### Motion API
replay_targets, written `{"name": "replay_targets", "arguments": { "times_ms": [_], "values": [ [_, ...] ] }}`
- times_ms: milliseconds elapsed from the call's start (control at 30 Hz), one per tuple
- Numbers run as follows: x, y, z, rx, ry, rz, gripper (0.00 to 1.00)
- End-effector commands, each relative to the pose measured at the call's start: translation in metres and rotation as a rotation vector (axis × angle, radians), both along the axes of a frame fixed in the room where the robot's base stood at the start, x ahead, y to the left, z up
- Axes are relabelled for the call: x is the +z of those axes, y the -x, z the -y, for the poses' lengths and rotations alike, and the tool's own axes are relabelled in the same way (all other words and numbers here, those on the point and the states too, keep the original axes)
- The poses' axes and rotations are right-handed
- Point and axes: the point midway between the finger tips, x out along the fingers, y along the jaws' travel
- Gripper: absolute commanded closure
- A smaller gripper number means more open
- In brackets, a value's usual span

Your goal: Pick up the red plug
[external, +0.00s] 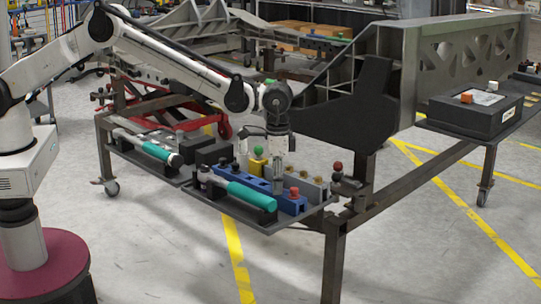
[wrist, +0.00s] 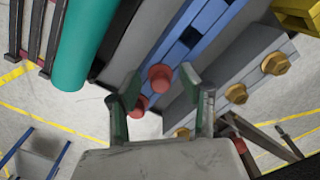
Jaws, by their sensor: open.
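A red plug (external: 294,192) stands at the right end of a long blue block (external: 292,206) on the fixture's dark tray. In the wrist view two round red pieces show near the blue block's end. One red piece (wrist: 160,78) lies between my finger tips and the other (wrist: 138,106) is closer to the left finger. My gripper (external: 278,188) points down over the blue block, just left of the plug. In the wrist view my gripper (wrist: 150,88) is open, with green-faced fingers apart. I cannot tell whether the fingers touch anything.
A teal cylinder (external: 252,195) lies along the front of the blue block. A grey block (external: 312,190) with brass-coloured plugs (wrist: 236,94) stands behind it. A yellow block (external: 258,163) with a green knob is behind to the left. A red knob (external: 337,167) stands at the right.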

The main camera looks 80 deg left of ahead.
Motion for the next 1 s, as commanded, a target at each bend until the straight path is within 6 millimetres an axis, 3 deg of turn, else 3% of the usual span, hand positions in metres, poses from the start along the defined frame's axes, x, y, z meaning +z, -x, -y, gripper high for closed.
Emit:
{"name": "replay_targets", "arguments": {
  "times_ms": [67, 300, 767, 1000],
  "values": [
    [0.001, 0.000, 0.000, 0.000, 0.000, 0.000, 0.59],
    [0.001, 0.000, 0.000, 0.000, 0.000, 0.000, 0.91],
    [0.004, 0.000, 0.000, 0.000, 0.000, 0.000, 0.92],
    [0.030, 0.000, 0.000, 0.000, 0.000, 0.000, 0.92]
  ]
}}
